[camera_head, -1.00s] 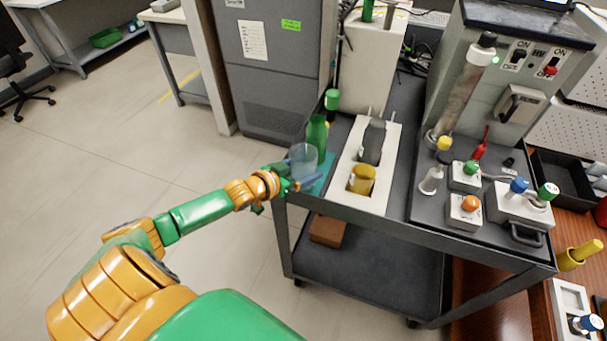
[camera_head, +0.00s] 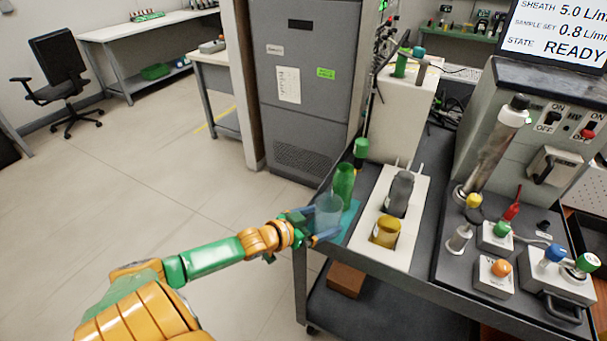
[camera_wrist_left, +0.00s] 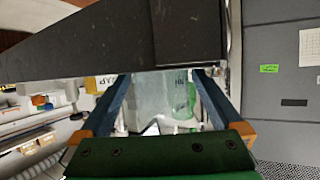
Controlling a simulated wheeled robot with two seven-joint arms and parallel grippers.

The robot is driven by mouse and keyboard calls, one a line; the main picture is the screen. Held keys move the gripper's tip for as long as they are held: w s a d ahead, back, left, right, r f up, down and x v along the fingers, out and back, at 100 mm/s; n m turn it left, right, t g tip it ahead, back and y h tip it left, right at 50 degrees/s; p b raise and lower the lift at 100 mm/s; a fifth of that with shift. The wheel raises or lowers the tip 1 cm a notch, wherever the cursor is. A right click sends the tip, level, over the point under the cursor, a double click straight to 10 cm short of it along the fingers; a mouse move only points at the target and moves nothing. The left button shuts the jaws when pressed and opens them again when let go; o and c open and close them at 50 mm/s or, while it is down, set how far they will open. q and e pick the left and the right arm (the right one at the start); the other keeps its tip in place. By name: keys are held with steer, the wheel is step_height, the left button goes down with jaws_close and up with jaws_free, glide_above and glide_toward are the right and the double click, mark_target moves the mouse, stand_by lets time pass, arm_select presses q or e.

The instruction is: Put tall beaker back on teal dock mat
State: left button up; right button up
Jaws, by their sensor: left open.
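The tall beaker (camera_head: 328,212), clear and bluish, stands upright at the near left corner of the cart, by the teal dock mat (camera_head: 351,222). Its base looks to be on the mat, though the gripper partly hides it. My left gripper (camera_head: 318,226) is open, with its blue fingers at either side of the beaker low down. In the left wrist view the beaker (camera_wrist_left: 162,95) shows between the two spread fingers. I cannot tell whether they touch the glass. My right gripper is not in view.
A green bottle (camera_head: 344,182) stands just behind the beaker. A white rack (camera_head: 400,255) holding a grey bottle (camera_head: 401,190) and a yellow beaker (camera_head: 385,232) is to the right. The cart's left edge is close, with open floor (camera_head: 170,200) beyond.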

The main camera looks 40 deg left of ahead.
arm_select(q)
steer(key=p+v, duration=0.2)
steer(key=v, duration=0.7)
steer(key=s+a+f+n+g+y, duration=0.15)
steer(key=s+f, duration=0.25)
steer(key=f, duration=0.4)
steer(key=s+a+f+n+g+y, duration=0.1)
steer(key=s+a+f+g+y, duration=0.15)
steer(key=s+f, duration=0.4)
steer(key=s+d+f+m+g+h, duration=0.2)
steer(key=s+d+f+g, duration=0.6)
steer(key=s+d+f, duration=0.8)
steer(key=shift+s+d+f+m, duration=0.15)
steer(key=shift+s+f+m, duration=0.6)
steer(key=shift+s, duration=0.25)
steer(key=shift+f, duration=0.1)
